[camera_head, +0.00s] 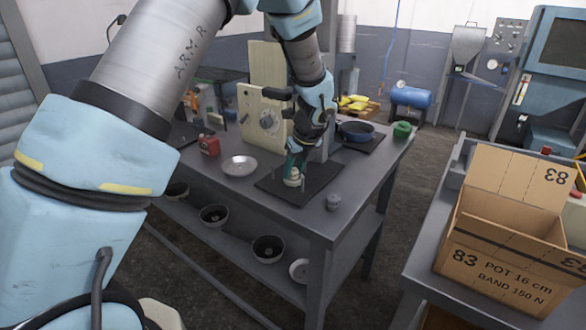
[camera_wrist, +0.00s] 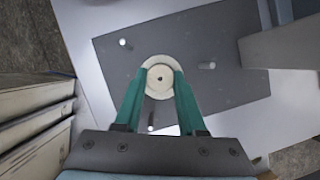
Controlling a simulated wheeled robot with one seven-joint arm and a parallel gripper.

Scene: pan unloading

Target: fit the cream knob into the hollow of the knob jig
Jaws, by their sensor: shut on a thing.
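My gripper (camera_head: 295,165) is shut on the cream knob (camera_head: 292,182) above the dark mat on the table. In the wrist view the knob (camera_wrist: 160,80) sits between the two green fingertips (camera_wrist: 160,90), its round face with a small dark centre hole toward the camera. A wider pale ring shows around it; I cannot tell whether that is the knob's flange or something below it. A small grey cup-like piece (camera_head: 333,203) stands near the table's front corner, right of the mat. I cannot tell whether it is the knob jig. The knob's underside is hidden.
The dark mat (camera_head: 266,183) lies on the grey table (camera_head: 225,188); short pale pegs (camera_wrist: 207,65) show against it. A metal dish (camera_head: 240,166), a red can (camera_head: 209,145), a blue pan (camera_head: 357,131) and a green roll (camera_head: 402,130) are around. A cardboard box (camera_head: 480,255) stands right.

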